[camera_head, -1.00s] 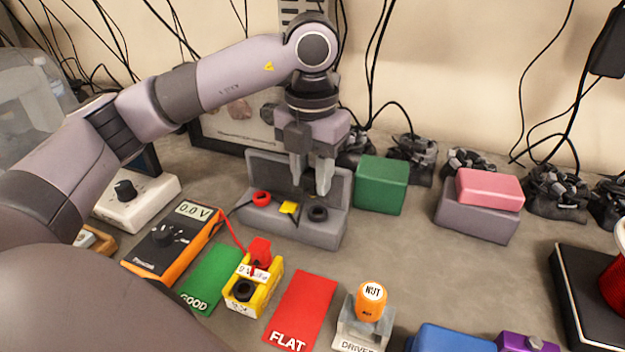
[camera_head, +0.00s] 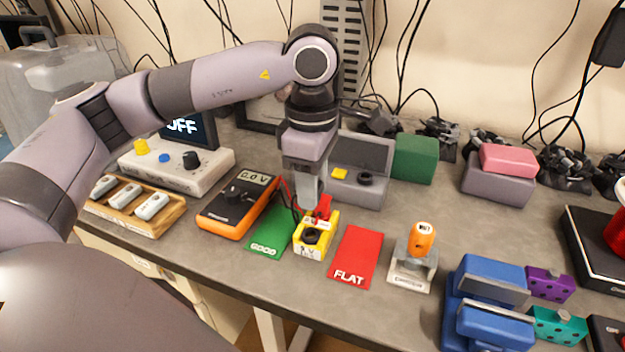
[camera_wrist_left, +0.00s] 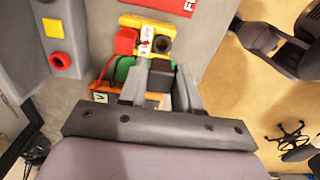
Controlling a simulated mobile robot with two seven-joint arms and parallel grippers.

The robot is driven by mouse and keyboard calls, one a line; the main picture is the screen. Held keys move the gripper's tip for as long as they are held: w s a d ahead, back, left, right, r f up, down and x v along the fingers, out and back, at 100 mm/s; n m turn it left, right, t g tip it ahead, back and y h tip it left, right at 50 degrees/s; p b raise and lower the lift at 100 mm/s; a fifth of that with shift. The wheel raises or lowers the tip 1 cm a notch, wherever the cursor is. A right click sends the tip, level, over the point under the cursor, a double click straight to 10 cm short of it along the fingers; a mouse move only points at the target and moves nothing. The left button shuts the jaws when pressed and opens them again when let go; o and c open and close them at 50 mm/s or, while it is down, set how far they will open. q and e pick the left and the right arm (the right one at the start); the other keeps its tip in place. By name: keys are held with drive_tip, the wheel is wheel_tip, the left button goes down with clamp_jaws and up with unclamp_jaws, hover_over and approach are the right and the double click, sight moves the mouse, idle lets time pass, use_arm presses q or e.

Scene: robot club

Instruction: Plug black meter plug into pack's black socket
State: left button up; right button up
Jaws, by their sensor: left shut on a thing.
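The yellow pack (camera_head: 301,250) stands between the green GOOD mat (camera_head: 268,238) and the red FLAT mat (camera_head: 356,257). Its black socket (camera_head: 312,236) is empty and faces up; it also shows in the wrist view (camera_wrist_left: 164,45). A red plug (camera_head: 323,207) sits at the pack's other end. My left gripper (camera_head: 308,203) points down just behind the pack, shut on the black meter plug, which is mostly hidden between the fingers. In the wrist view the fingers (camera_wrist_left: 160,88) are apart from the socket. The orange meter (camera_head: 230,215) reads 0.0 V. My right gripper is not in view.
The grey stand (camera_head: 360,150) with a yellow block and a black ring is behind the pack. A green block (camera_head: 414,160) is beside it. A wooden tray (camera_head: 165,218) is at the left.

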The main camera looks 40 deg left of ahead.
use_arm(q)
drive_tip(key=shift+s+m, duration=0.25)
drive_tip(key=shift+m, duration=0.05)
drive_tip(key=b, duration=0.3)
hover_over(311, 238)
drive_tip(key=shift+w+a+f, duration=0.1)
drive_tip(key=shift+w+f, duration=0.05)
drive_tip(key=shift+f, duration=0.75)
drive_tip(key=shift+w+a+f, duration=0.1)
drive_tip(key=shift+f, duration=0.8)
drive_tip(key=shift+w+a+f, duration=0.1)
drive_tip(key=shift+w+f, duration=0.05)
drive_tip(key=shift+f, duration=0.75)
drive_tip(key=shift+f+b, duration=0.1)
drive_tip(key=shift+b, duration=0.7)
drive_tip(key=shift+f+b, duration=0.45)
drive_tip(key=shift+f+b, duration=0.35)
drive_tip(key=shift+b, duration=0.35)
idle(0.4)
drive_tip(key=o, duration=1)
drive_tip(key=shift+o, duration=0.2)
